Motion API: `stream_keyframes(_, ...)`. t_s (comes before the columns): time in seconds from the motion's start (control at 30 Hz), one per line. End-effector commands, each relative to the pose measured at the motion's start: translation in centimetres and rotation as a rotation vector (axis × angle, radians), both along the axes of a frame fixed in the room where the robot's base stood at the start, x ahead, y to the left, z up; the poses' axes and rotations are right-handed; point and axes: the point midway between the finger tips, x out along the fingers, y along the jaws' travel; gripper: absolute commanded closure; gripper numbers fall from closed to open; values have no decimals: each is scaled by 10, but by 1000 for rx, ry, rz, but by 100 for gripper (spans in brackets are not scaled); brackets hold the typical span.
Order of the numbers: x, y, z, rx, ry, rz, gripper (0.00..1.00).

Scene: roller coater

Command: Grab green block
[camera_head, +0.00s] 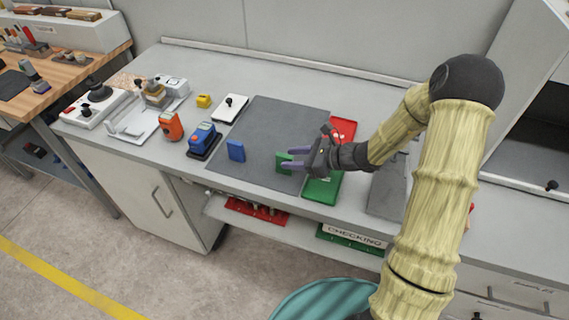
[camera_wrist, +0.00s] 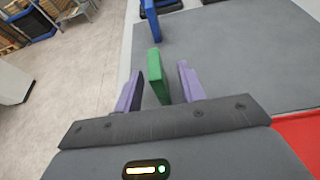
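The green block (camera_wrist: 156,74) stands upright on the grey mat (camera_head: 257,122), near the mat's front edge. It also shows in the head view (camera_head: 284,163), partly covered by my gripper. My gripper (camera_wrist: 160,84) is open, with its two purple fingers apart on either side of the green block's near end. A gap shows between the block and the right finger; the left finger is closer to it, and I cannot tell if they touch. In the head view my gripper (camera_head: 294,159) points left over the mat.
A blue block (camera_head: 236,150) stands on the mat, left of the green block. A green tray (camera_head: 322,188) and a red tray (camera_head: 344,127) lie to the right, beneath or beside my wrist. Blue (camera_head: 204,138) and orange (camera_head: 171,126) devices stand left of the mat. The mat's back is clear.

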Motion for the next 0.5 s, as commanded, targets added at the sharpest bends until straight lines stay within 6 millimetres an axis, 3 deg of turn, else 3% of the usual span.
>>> stream_keyframes(0.27,0,0,0,0,0,0,60)
stream_keyframes(0.5,2,26,-9,3,4,4,60)
